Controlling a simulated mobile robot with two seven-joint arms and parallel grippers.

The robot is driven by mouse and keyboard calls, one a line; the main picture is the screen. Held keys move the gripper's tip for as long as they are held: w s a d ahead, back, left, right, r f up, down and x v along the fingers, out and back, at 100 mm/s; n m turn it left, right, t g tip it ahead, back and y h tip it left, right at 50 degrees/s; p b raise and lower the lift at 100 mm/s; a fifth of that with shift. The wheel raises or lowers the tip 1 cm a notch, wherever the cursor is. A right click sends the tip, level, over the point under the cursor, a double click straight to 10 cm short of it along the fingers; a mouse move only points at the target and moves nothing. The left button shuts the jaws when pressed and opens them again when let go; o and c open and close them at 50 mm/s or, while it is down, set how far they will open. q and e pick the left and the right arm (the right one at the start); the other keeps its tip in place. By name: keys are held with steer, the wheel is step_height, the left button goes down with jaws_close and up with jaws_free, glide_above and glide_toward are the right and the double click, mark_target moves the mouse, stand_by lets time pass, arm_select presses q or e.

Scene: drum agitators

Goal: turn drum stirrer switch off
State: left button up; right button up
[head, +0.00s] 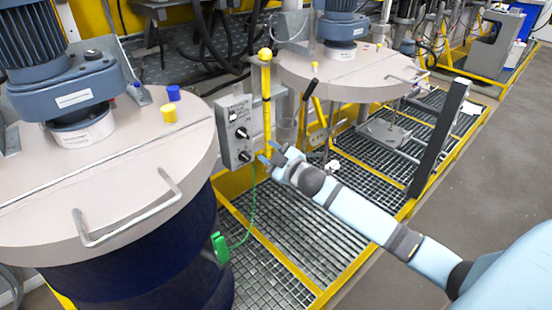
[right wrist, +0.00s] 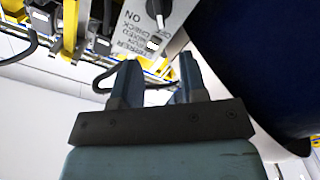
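The grey switch box (head: 234,122) is mounted on the yellow frame between the two drums. It has an upper black rotary knob (head: 241,132) and a lower black rotary knob (head: 244,156). My right gripper (head: 267,152) is just right of the lower knob, with its fingers pointing towards the box. In the right wrist view its two fingers (right wrist: 158,65) are apart with nothing between them. A dark knob (right wrist: 158,9) beside the printed word "ON" shows beyond the fingertips, cut by the top edge. My left gripper is not in view.
A dark blue drum with a beige lid (head: 110,165) and metal handle stands left of the box. Another lidded drum (head: 340,72) is behind right. A yellow post (head: 266,100) rises close by my right gripper. A green clamp (head: 220,247) hangs below. Metal grating (head: 290,235) covers the floor.

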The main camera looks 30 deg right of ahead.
steer(key=shift+s+d, duration=0.2)
steer(key=shift+s, duration=1.15)
steer(key=s+a+f+m+g+p, duration=0.2)
steer(key=s+a+f, duration=0.3)
steer(key=s, duration=0.4)
steer(key=s+a+f+m+g+p, duration=0.2)
steer(key=s+a+f, duration=0.3)
steer(key=s, duration=0.5)
steer(key=s+a+f+m+g+p, duration=0.2)
steer(key=s+a+f+p, duration=0.2)
steer(key=s+a, duration=0.4)
steer(key=shift+s+f+m+g+y, duration=0.35)
steer(key=shift+s+f, duration=0.4)
steer(key=shift+s, duration=0.3)
